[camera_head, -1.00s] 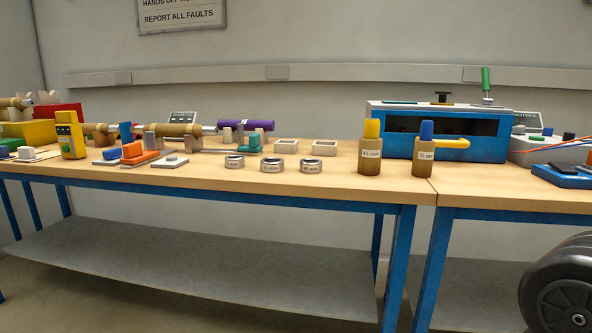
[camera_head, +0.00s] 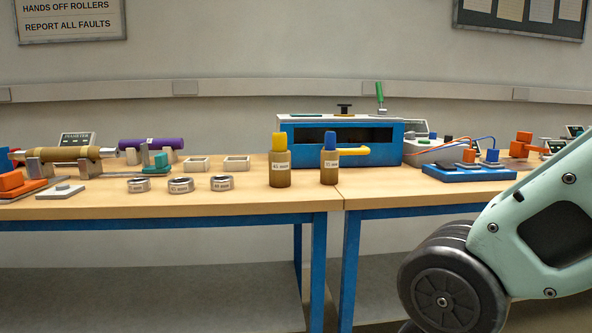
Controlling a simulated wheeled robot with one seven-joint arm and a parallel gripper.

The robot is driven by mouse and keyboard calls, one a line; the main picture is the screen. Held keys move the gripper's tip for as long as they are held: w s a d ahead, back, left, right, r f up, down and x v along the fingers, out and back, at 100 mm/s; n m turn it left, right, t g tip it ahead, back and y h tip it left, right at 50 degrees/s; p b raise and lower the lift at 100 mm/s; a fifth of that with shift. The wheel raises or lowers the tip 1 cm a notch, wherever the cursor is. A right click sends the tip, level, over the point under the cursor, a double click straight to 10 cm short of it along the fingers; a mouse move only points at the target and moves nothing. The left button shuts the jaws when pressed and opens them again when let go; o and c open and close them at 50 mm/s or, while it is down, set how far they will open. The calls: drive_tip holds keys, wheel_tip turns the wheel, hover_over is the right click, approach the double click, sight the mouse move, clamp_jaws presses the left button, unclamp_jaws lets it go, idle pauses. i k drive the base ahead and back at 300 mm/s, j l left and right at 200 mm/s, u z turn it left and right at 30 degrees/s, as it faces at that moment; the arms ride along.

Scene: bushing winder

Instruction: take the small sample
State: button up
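No object in view is plainly marked as the small sample. Two brown bottle-like pieces with white labels stand upright near the table's front edge: a yellow-topped one (camera_head: 280,176) and a slightly slimmer blue-topped one (camera_head: 330,173) to its right. Their label text is too small to read surely. Three labelled metal rings lie left of them: a left ring (camera_head: 138,186), a middle ring (camera_head: 181,186) and a right ring (camera_head: 222,183). My gripper is not in view; only a pale green arm link shows at the right.
Two small pale trays (camera_head: 198,169) (camera_head: 237,168) sit behind the rings. A blue box machine (camera_head: 390,155) with a yellow handle stands behind the bottles. A purple roll (camera_head: 150,144) is at left. A blue base with blocks (camera_head: 468,174) is at right.

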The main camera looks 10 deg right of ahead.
sight(329, 157)
drive_tip(key=i+l, duration=0.45)
drive_tip(key=l, duration=0.2)
drive_tip(key=i+l+u, duration=0.15)
drive_tip(key=u, duration=0.25)
drive_tip(key=i+l+u, duration=0.1)
drive_tip(key=l+u, duration=0.45)
drive_tip(key=u, duration=0.2)
drive_tip(key=i, duration=0.05)
